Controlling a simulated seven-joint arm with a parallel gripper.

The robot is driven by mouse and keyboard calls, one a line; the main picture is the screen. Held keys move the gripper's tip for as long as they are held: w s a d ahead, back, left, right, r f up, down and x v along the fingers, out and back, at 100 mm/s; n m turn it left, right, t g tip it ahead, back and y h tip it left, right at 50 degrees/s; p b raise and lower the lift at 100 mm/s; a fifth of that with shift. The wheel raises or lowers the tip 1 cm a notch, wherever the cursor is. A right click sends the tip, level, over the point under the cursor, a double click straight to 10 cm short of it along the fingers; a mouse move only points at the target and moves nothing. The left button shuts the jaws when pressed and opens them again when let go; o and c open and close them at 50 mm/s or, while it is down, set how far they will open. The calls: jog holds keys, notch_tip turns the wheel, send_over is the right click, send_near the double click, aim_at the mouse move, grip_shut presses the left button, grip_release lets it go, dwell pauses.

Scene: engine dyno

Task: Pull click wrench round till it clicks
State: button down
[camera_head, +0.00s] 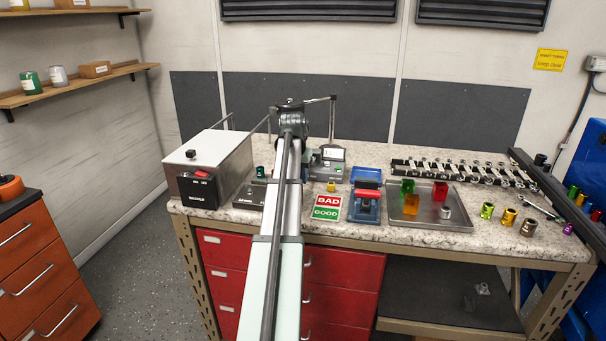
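I cannot pick out the click wrench with certainty. A small silver wrench-like tool (540,208) lies on the right of the bench, beside several coloured sockets. Several spanner-shaped pieces (462,171) lie in a row on a dark rack at the back right. My arm reaches from the bottom middle over the bench, and its dark joint (291,118) stands above the back of the bench. My gripper does not show, and the arm covers part of the bench between the grey box and the small display device (328,165).
The speckled bench top (400,236) carries a grey box (222,160), a BAD/GOOD card (327,208), a blue and red fixture (366,205) and a tray (462,221) with coloured blocks. A long dark bar (560,195) runs along the right end. The bench's front strip is mostly clear.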

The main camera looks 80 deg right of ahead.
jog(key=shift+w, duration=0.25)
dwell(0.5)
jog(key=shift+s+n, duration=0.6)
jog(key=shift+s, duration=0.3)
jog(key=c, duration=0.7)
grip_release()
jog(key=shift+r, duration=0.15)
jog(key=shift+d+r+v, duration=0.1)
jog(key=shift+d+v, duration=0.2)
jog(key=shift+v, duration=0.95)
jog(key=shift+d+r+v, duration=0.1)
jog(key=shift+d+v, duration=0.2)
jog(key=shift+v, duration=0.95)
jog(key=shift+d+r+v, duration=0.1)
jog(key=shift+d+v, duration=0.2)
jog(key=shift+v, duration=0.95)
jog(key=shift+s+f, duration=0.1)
